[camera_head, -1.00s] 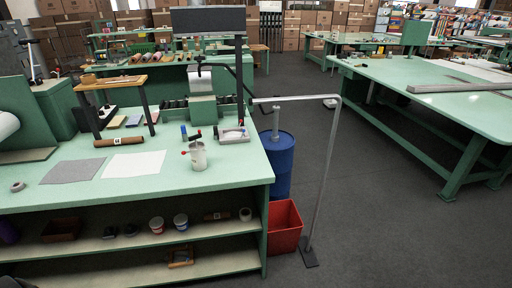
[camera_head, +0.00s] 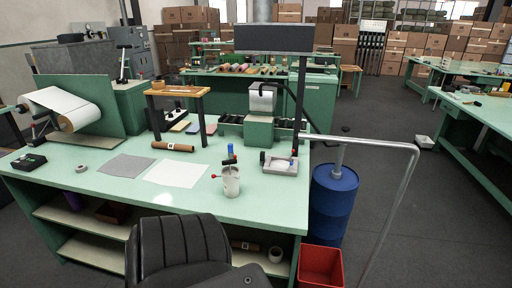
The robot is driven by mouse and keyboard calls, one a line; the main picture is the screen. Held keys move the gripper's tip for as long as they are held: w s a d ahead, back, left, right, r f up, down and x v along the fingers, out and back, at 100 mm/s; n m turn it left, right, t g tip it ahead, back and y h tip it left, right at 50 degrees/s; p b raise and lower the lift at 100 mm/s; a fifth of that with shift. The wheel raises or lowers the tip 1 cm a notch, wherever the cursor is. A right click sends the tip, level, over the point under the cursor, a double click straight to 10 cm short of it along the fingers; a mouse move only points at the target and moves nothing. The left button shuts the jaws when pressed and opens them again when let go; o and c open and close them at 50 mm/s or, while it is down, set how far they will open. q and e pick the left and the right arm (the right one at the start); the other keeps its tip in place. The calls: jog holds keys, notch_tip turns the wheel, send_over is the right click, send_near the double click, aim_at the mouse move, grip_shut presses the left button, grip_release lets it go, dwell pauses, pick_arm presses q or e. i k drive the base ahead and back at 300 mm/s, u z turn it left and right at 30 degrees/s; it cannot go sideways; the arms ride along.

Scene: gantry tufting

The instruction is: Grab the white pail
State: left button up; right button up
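A white, pail-like container (camera_head: 231,182) stands upright on the green workbench (camera_head: 300,184), near its front edge. Tools stick out of its top, one with a red knob on the left and one with a dark handle. It is small in view, and I cannot tell whether it has a bail handle. No other white pail is clear; the shelf (camera_head: 96,251) under the bench is partly hidden by a black chair. Neither of my grippers is in view.
The black chair (camera_head: 183,248) stands in front of the bench. A bent grey metal pole (camera_head: 401,185), a blue drum (camera_head: 333,204) and a red bin (camera_head: 320,268) stand at the bench's right end. Grey floor (camera_head: 440,240) is open to the right.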

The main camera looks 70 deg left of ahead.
aim_at(229, 178)
jog(key=u, duration=0.35)
jog(key=i, duration=0.7)
jog(key=u, duration=0.7)
